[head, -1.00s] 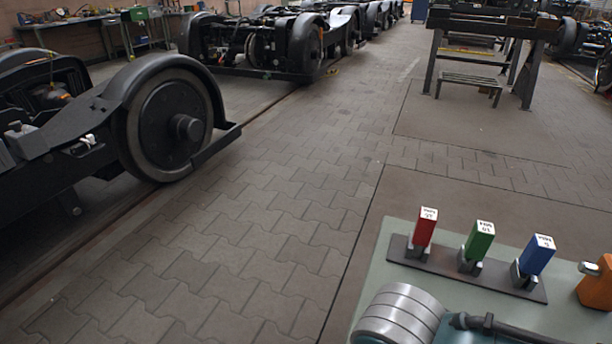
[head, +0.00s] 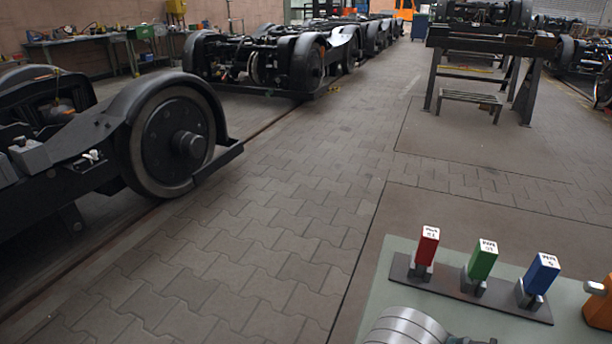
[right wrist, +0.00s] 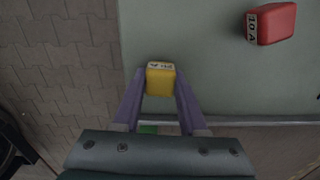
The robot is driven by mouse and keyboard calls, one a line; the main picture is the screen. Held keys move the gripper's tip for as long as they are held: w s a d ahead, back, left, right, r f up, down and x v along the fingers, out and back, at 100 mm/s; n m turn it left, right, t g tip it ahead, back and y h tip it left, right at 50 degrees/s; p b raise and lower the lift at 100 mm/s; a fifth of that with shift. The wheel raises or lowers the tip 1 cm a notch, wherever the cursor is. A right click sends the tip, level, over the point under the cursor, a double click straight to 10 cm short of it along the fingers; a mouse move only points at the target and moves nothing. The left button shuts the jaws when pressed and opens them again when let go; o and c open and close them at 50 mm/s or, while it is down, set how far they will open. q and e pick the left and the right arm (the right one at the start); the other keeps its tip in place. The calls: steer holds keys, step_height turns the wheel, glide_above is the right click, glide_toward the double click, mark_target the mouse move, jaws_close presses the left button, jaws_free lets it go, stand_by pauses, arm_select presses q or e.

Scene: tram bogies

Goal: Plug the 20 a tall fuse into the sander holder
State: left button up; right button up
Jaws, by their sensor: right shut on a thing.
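In the right wrist view, my right gripper (right wrist: 154,96) is shut on a yellow fuse (right wrist: 160,82) with a white label, too small to read surely. The fuse sits between the fingertips, over a pale green surface. No left gripper shows. In the head view, a dark strip (head: 453,299) carries three grey holders with a red fuse (head: 427,246), a green fuse (head: 482,260) and a blue fuse (head: 542,273) upright in them. I cannot tell which holder, if any, is the sander one. The right gripper is outside the head view.
A red fuse marked 10 A (right wrist: 272,24) lies on the surface in the right wrist view. An orange block (head: 599,306) stands at the right edge of the green bench top (head: 395,283). Wheeled bogies (head: 170,140) stand on the left. The paved floor between is clear.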

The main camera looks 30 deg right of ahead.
jaws_close()
steer(key=shift+r+p, duration=0.4)
steer(key=shift+r, duration=0.25)
step_height(320, 180, up, 19)
steer(key=p, duration=0.9)
